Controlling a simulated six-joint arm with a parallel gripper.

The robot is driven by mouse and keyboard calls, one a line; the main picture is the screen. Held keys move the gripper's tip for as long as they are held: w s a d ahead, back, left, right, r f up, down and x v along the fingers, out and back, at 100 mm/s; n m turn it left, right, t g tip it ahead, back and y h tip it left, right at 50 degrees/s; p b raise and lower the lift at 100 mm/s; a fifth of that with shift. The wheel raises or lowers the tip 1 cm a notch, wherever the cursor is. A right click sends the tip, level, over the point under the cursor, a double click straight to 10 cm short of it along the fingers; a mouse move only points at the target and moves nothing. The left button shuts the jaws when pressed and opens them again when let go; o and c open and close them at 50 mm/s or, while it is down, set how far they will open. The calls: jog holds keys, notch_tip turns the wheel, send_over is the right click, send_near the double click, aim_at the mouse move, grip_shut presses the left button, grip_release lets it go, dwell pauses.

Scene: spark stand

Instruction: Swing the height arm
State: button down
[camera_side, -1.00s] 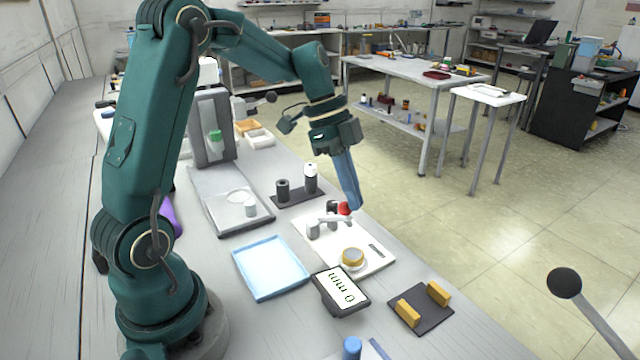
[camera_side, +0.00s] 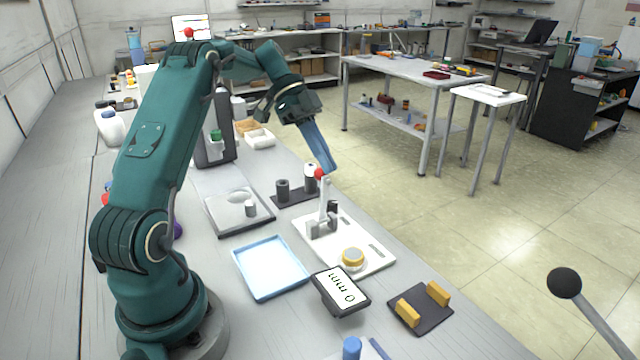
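The height arm (camera_side: 324,200) is a grey lever with a red ball knob (camera_side: 320,173) at its tip. It stands nearly upright from its pivot block on the white base plate (camera_side: 345,262). My gripper (camera_side: 330,170) has its blue fingers pointing down at the red knob, touching it or very close. The fingers overlap in this view, so their opening is not visible. A round yellow-topped piece (camera_side: 352,257) sits on the front part of the plate. A tilted display (camera_side: 341,288) in front of the plate reads "0 mm".
A dark holder with a black cylinder (camera_side: 283,190) and a white-capped bottle stands just behind the plate. A blue tray (camera_side: 270,267) lies to the left. A dark pad with yellow blocks (camera_side: 420,307) lies front right. A black-knobbed lever (camera_side: 565,283) stands at far right.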

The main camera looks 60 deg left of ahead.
jog(key=shift+a+f, duration=0.25)
dwell(0.3)
jog(key=shift+r, duration=0.1)
